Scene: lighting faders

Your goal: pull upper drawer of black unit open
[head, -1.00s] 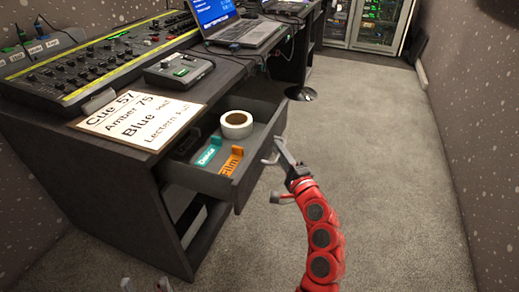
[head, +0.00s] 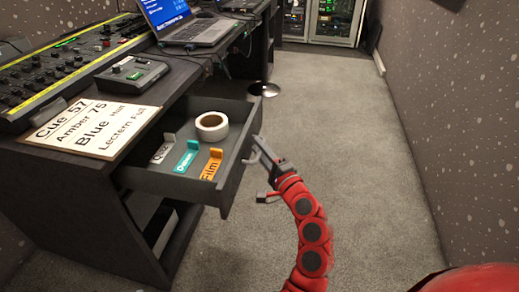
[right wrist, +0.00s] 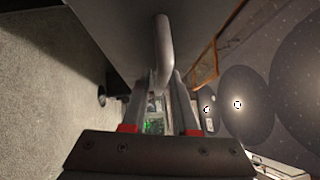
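The upper drawer (head: 238,180) of the black unit (head: 75,190) stands well open in the head view. It holds a roll of white tape (head: 212,126) and grey, teal and orange labelled pieces. My right gripper (head: 260,152) is at the drawer's front face. In the right wrist view the metal handle (right wrist: 163,48) runs down between the two fingers (right wrist: 163,85), which look closed around it. The exact contact is partly hidden. My left gripper is not in view.
A lettered cue card (head: 92,127), a small control box (head: 132,76), a fader console (head: 65,68) and a laptop (head: 185,30) are on the unit's top. Below the drawer is an open shelf space. Carpeted floor (head: 350,150) is clear to the right, up to the wall (head: 450,130).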

